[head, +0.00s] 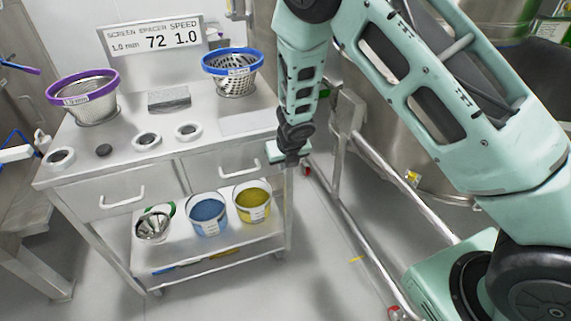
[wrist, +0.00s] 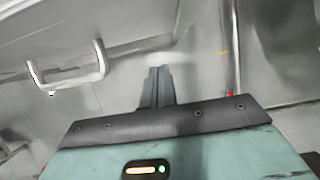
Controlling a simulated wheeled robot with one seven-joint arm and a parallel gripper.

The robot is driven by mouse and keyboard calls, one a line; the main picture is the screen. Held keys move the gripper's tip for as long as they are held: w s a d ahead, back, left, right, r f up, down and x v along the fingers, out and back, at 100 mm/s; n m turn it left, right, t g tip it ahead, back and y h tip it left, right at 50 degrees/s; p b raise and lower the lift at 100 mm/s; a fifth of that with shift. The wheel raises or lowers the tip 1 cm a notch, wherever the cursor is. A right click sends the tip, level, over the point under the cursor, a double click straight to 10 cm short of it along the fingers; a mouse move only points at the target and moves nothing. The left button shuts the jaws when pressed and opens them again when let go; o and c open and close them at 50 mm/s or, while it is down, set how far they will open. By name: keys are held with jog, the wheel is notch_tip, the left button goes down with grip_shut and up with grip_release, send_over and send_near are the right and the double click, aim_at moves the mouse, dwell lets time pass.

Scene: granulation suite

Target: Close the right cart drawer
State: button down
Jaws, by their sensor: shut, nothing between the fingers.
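The steel cart (head: 222,143) stands left of centre in the head view, with two drawers side by side under its top. The right cart drawer (head: 215,164) has a pale bar handle (head: 240,173). Its front looks about level with the left drawer (head: 95,205), but I cannot tell whether a small gap is left. My gripper (head: 291,163) is at the cart's right front corner, beside the right end of that drawer. In the wrist view its fingers (wrist: 155,87) are together and empty. A bar handle (wrist: 72,78) shows left of them, apart from the fingers.
Sieve baskets with purple (head: 95,112) and blue (head: 232,72) rims, rings and a sign (head: 155,41) are on the cart top. Blue (head: 207,213) and yellow (head: 252,202) tubs stand on the lower shelf. A metal frame (head: 350,205) stands to the right; floor in front is clear.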

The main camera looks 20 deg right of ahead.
jog(key=p+v, duration=0.2)
jog(key=v, duration=0.6)
jog(key=shift+s+r, duration=0.15)
jog(key=shift+r, duration=0.05)
